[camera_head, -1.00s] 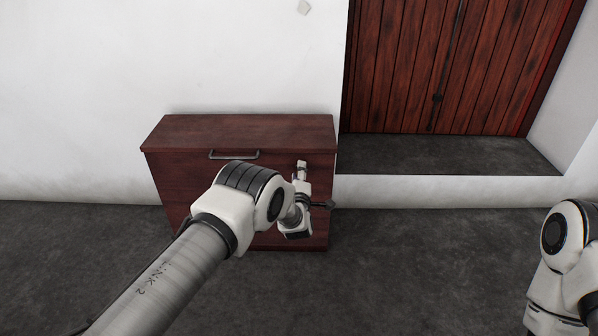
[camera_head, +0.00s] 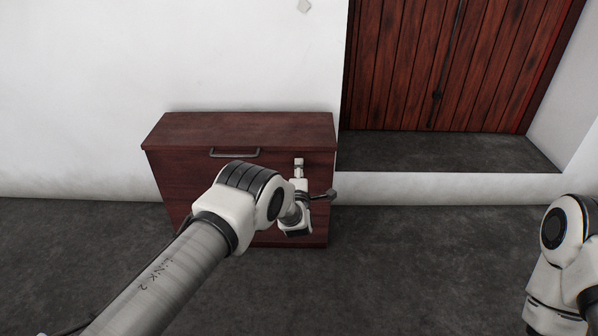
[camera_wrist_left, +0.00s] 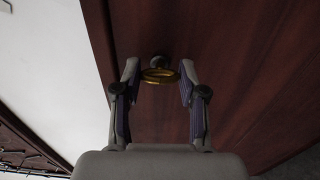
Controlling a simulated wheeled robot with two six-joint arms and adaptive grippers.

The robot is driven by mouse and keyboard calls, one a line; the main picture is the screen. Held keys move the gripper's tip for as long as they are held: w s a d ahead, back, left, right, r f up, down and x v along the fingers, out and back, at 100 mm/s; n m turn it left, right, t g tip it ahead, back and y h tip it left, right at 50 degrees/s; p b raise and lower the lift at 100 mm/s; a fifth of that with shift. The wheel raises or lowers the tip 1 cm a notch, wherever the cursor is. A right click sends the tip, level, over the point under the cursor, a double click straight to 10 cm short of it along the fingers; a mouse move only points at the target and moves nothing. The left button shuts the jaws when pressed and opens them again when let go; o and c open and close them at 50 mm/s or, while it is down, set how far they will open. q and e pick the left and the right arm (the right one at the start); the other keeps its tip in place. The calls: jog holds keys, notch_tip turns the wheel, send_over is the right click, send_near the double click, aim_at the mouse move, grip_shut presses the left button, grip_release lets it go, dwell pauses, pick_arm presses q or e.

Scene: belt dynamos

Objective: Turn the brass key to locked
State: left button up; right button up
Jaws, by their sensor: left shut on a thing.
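The brass key (camera_wrist_left: 160,76) shows in the left wrist view as a gold ring-shaped bow at a dark round lock (camera_wrist_left: 158,60) on the red-brown wooden front. My left gripper (camera_wrist_left: 160,74) has its two fingertips on either side of the bow and is shut on it. In the head view my left gripper (camera_head: 299,162) is at the upper right of the cabinet front (camera_head: 178,183), and it hides the key there. The key's shaft is not clearly visible, and I cannot tell the lock's state. My right gripper is out of view.
The cabinet has a grey bar handle (camera_head: 235,153) left of my gripper and stands against a white wall (camera_head: 200,60). A raised ledge (camera_head: 450,155) before a wooden door (camera_head: 420,60) is to the right. The dark floor (camera_head: 420,260) is clear.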

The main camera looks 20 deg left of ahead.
pick_arm(q)
jog(key=o, duration=1.1)
jog(key=shift+o, duration=0.2)
jog(key=shift+s, duration=0.1)
jog(key=v, duration=1.2)
